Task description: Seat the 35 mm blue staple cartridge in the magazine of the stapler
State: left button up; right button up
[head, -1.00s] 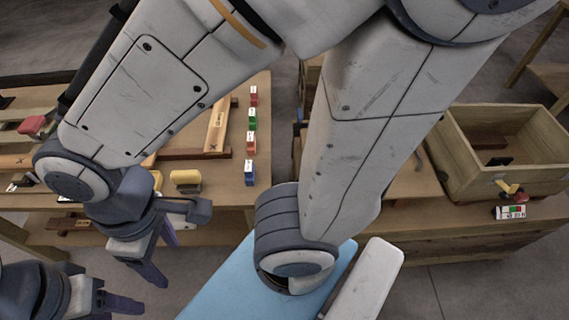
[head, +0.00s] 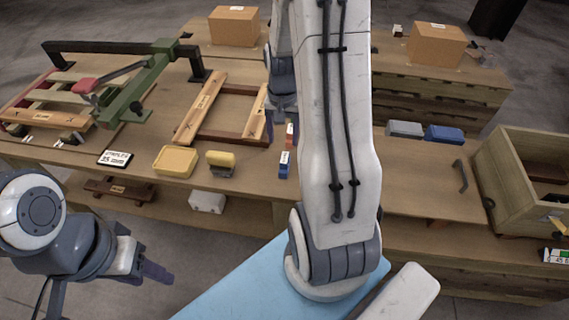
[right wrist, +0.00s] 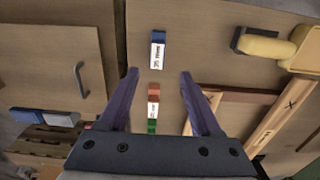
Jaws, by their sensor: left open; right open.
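The blue cartridge (head: 284,165), with a white label, stands on the bench left of my right arm; it is also at top centre in the right wrist view (right wrist: 158,48). The green stapler (head: 140,90) with a red-ended lever stands at the bench's left; its magazine is not clear. My right gripper (right wrist: 159,74) is open and empty, pointing down at the cartridge row. Its fingertips lie between the blue cartridge and an orange-red cartridge (right wrist: 153,99) in that picture. My left gripper (head: 152,270) is open and empty, low in front of the bench.
A green cartridge (right wrist: 152,127) is partly hidden by my right gripper. A yellow tray (head: 176,161), a yellow-handled block (head: 221,161) and a stapler label card (head: 115,158) lie nearby. A wooden frame (head: 222,108) lies behind. An open wooden drawer box (head: 510,175) is at right.

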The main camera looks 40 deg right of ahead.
aim_at(284, 157)
notch_tip(284, 157, down, 3)
jog(key=shift+f, duration=0.2)
jog(key=shift+s+f+p, duration=0.15)
jog(key=shift+f+p, duration=0.05)
jog(key=shift+f, duration=1.15)
jog(key=shift+s+f+p, duration=0.15)
jog(key=shift+f, duration=1.2)
grip_shut()
